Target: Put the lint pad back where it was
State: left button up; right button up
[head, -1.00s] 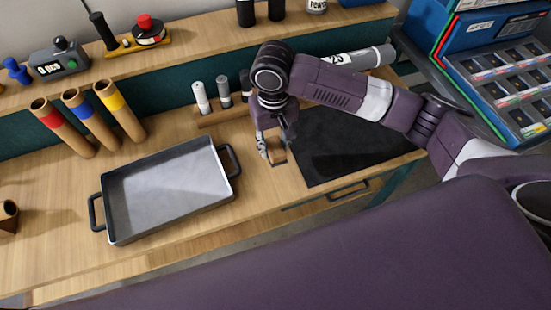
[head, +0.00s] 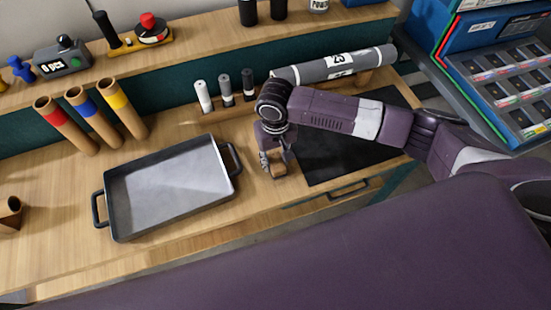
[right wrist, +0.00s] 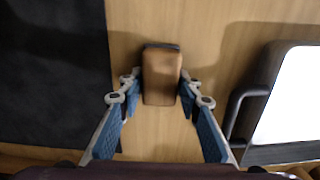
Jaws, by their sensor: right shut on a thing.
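The lint pad (right wrist: 161,76), a small brown block with a dark edge at its far end, is between the fingers of my right gripper (right wrist: 160,88) in the right wrist view. The gripper is shut on it from both sides. In the head view my right gripper (head: 273,166) points down at the bench between the grey tray and the black mat, and the pad (head: 280,169) shows partly behind the fingers. I cannot tell whether the pad touches the wood. My left gripper is not in view.
The tray (head: 115,230) with black handles lies left of the gripper, one handle close by. The black mat (head: 335,170) lies right. Bare wood (head: 215,215) shows along the front.

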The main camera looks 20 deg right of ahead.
aim_at(275, 159)
jog(key=o, duration=1.2)
jog(key=shift+r, duration=0.1)
notch_tip(275, 159, up, 12)
jog(key=b, duration=0.1)
